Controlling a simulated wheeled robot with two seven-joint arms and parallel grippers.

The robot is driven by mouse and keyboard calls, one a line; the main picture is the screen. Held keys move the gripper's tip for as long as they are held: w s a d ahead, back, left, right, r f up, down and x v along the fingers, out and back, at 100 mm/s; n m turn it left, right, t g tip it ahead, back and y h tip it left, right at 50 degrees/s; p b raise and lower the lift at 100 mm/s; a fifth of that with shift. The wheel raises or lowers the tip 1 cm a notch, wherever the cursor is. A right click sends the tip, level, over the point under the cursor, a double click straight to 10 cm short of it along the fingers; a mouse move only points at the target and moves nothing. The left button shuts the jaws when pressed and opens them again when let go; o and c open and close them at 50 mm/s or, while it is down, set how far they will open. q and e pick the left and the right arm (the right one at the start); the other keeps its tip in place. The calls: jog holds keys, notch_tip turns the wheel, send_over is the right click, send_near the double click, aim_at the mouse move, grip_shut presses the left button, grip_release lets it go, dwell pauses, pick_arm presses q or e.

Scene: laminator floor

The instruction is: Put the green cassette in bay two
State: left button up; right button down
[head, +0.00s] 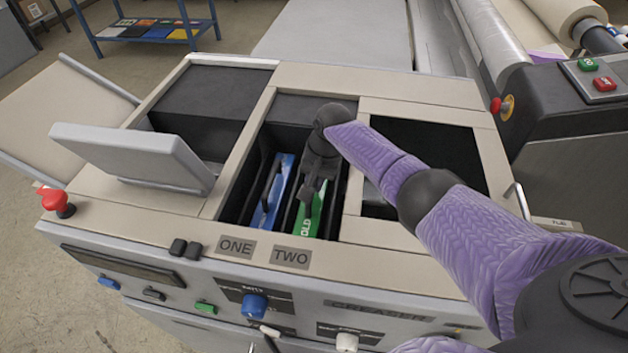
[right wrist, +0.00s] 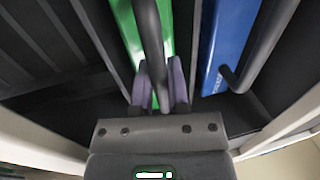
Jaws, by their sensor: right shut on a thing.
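The green cassette (head: 309,212) sits down in the slot behind the label TWO (head: 291,257). It also shows in the right wrist view (right wrist: 124,28), with a dark bar handle running along its top. My right gripper (head: 312,188) reaches down into this slot from above. In the right wrist view its two fingers (right wrist: 159,90) are shut on the cassette's handle. The cassette's lower part is hidden inside the slot, so I cannot tell whether it rests on the bottom. My left gripper is not in view.
A blue cassette (head: 272,193) stands in the neighbouring slot behind the label ONE (head: 236,247). A red button (head: 57,200) is at the left corner. A dark open well (head: 440,150) lies right of the slots.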

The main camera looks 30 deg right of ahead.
jog(key=c, duration=0.5)
grip_release()
jog(key=shift+f, duration=0.15)
jog(key=shift+c, duration=0.2)
